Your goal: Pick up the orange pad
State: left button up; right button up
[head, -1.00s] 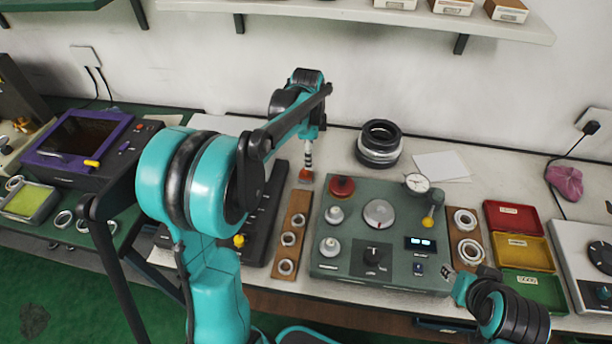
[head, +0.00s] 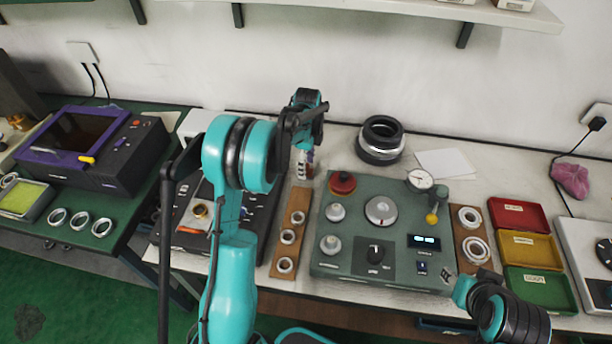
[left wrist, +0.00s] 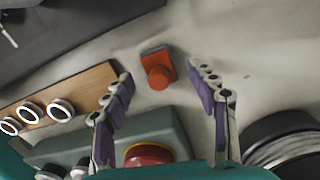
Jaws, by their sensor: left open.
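The orange pad (left wrist: 157,68), a small red-orange block with a round knob, lies on the pale bench top in the left wrist view. It is off the end of the wooden ring board, and in the head view my left arm and gripper mostly hide it. My left gripper (left wrist: 160,76) is open, with its purple-padded fingers on either side of the pad in the picture and apart from it. In the head view my left gripper (head: 306,162) points down behind the wooden board. My right gripper (head: 452,276) is at the front right corner of the green panel; its jaws are unclear.
The green control panel (head: 335,262) with a red knob (head: 342,182) stands close to the right. A stack of black and silver rings (head: 380,140) is behind it. The wooden board (head: 296,203) holds several rings. Red, yellow and green trays (head: 517,214) lie farther right.

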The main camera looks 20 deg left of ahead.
pick_arm(q)
jog(key=shift+f, duration=0.7)
jog(key=shift+r, duration=0.1)
jog(key=shift+c, duration=0.9)
grip_shut()
notch_tip(320, 180, up, 10)
jog(key=p, duration=0.3)
jog(key=shift+p, duration=0.4)
